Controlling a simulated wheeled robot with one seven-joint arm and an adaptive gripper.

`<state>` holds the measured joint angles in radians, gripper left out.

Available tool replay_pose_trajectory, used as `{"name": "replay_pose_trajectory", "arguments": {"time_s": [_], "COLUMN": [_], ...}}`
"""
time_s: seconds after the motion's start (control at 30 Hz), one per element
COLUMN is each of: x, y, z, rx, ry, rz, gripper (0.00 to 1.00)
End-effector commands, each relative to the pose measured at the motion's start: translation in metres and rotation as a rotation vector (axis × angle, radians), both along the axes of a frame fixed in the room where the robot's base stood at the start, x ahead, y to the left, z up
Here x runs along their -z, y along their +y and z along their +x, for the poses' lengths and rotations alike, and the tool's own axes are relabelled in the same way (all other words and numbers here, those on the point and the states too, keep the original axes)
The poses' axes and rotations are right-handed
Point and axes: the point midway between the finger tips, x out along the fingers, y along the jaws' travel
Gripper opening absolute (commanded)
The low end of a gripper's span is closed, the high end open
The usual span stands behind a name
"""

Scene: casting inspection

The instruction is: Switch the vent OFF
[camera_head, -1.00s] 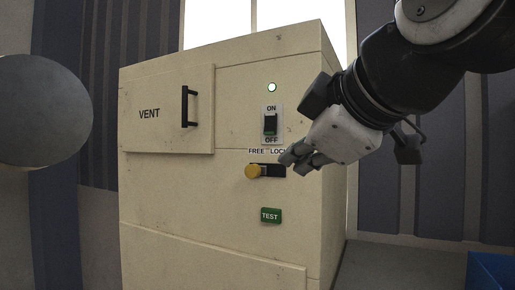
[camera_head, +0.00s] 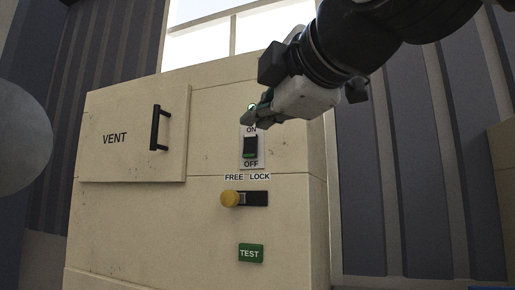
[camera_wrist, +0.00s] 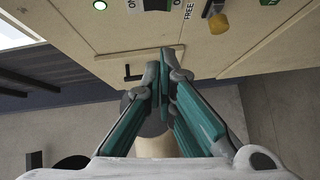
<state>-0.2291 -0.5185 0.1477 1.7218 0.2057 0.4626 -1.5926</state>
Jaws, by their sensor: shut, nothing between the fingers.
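The vent switch (camera_head: 250,147) is a dark rocker in a pale plate marked ON above and OFF below, on the front of the beige cabinet (camera_head: 210,230). Part of it shows at the top edge of the wrist view (camera_wrist: 157,4). A lit green lamp (camera_wrist: 100,5) shows beside it there and is partly covered by my fingers in the head view. My gripper (camera_head: 249,118) is shut and empty, its fingertips by the ON label, just above the rocker. I cannot tell whether they touch the panel. The shut fingertips also show in the wrist view (camera_wrist: 164,55).
Below the switch are a yellow knob (camera_head: 230,198) at the FREE end of a dark slot and a green TEST button (camera_head: 250,253). The VENT door (camera_head: 115,160) with a black handle (camera_head: 155,128) is at left. A grey sphere (camera_head: 20,135) stands at the left edge.

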Motion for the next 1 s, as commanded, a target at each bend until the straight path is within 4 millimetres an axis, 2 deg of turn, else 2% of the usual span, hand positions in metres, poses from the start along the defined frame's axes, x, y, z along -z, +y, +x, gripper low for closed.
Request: {"name": "replay_pose_trajectory", "arguments": {"time_s": [0.17,0.6,0.8,1.0], "x": [0.002,0.010,0.014,0.016], "y": [0.007,0.042,0.032,0.029], "z": [0.018,0.093,0.117,0.126], "rx": [0.003,0.002,0.000,0.000], "ry": [0.004,0.005,0.002,0.002], "rz": [-0.002,0.001,0.001,0.001], "gripper": [0.00,0.00,0.00,0.00]}}
